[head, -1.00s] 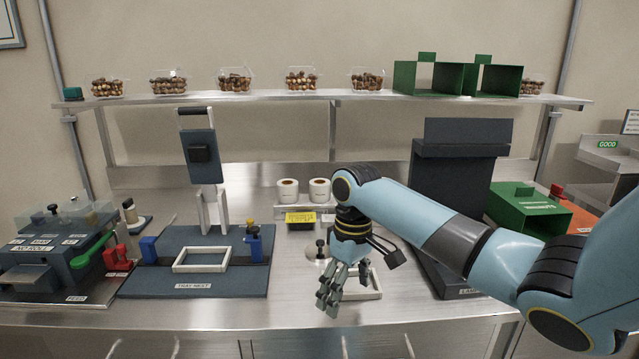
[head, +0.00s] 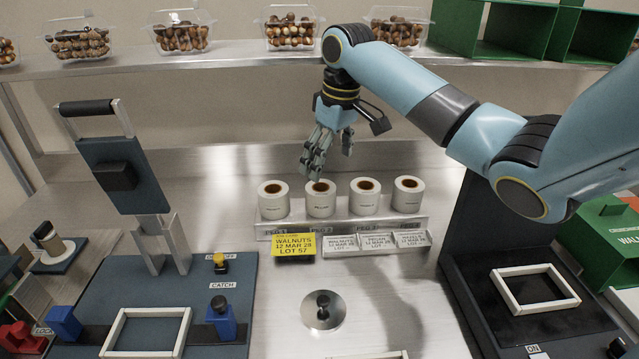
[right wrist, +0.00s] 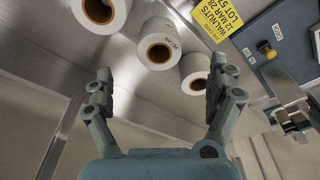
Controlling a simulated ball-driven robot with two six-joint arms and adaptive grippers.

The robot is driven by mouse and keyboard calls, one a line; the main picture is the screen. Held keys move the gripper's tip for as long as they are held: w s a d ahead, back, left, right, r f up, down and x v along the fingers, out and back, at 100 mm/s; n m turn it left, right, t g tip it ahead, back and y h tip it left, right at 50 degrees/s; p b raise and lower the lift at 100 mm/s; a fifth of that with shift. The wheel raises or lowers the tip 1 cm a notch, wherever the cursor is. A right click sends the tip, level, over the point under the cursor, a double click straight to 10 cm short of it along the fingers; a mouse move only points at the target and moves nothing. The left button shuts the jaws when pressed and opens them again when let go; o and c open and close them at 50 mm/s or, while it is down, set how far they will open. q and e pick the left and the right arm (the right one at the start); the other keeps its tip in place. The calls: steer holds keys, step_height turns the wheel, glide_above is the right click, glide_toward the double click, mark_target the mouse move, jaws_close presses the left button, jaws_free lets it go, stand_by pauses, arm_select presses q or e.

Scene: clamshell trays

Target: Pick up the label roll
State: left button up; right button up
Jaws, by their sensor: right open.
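Several white label rolls with brown cores stand upright in a row on a metal peg rack (head: 345,228). From left to right they are the first roll (head: 273,204), second roll (head: 320,204), third roll (head: 364,202) and fourth roll (head: 408,200). My right gripper (head: 325,160) is open and empty, above and apparently just behind the second roll. In the right wrist view its fingers (right wrist: 160,88) are spread wide, with one roll (right wrist: 159,45) ahead of the gap and another (right wrist: 194,74) near the right finger. My left gripper is out of view.
A yellow walnuts card (head: 294,246) and white cards (head: 376,243) sit at the rack's front. A shelf (head: 190,62) with nut-filled clamshells runs behind. A blue-grey press (head: 125,175) stands left, a dark station (head: 520,250) right. A round metal disc with a knob (head: 323,309) lies in front.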

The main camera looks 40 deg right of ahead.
mark_target(321, 193)
steer(key=f, duration=0.4)
steer(key=shift+w+a, duration=0.15)
steer(key=shift+w, duration=0.05)
steer(key=shift+w+f+p, duration=0.15)
steer(key=shift+w+f, duration=0.2)
steer(key=shift+f, duration=0.6)
steer(key=shift+w+f+p, duration=0.1)
steer(key=shift+w+f, duration=0.2)
steer(key=shift+f, duration=0.7)
steer(key=shift+w+f+p, duration=0.15)
steer(key=shift+w+f, duration=0.2)
steer(key=shift+f, duration=0.6)
steer(key=c, duration=1.3)
